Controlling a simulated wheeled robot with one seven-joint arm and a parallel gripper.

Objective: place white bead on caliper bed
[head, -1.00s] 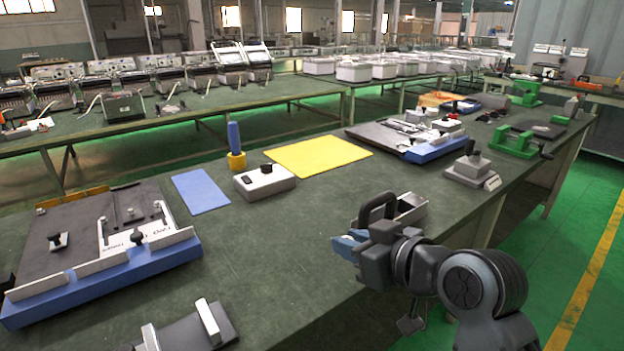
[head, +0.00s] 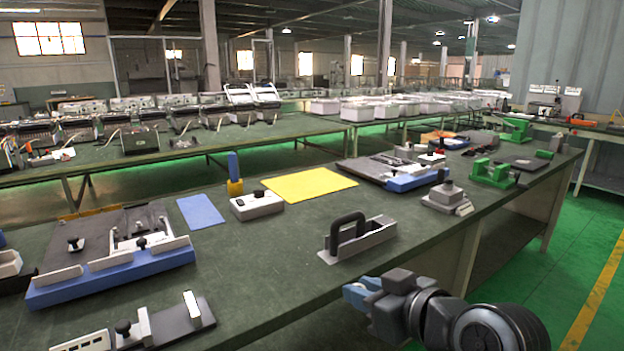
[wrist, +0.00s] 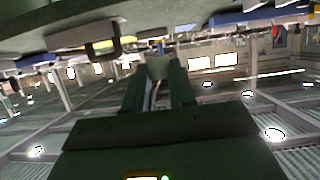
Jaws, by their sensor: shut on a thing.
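My gripper (head: 362,294) is low at the right of centre, beside the bench's front edge, with blue fingertips. A low fixture with upright pale jaws, a black knob and a dark flat bed (head: 170,323) lies at the front left of the bench. It looks like the caliper. My gripper is well to its right, and the bed is bare between the jaws.
A grey tray with a black handle (head: 348,236) stands on the bench near my gripper. A blue-edged fixture (head: 110,276), a white box (head: 257,205), a yellow mat (head: 310,184) and a grey weighted block (head: 447,197) lie beyond. The middle front of the bench (head: 260,270) is clear.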

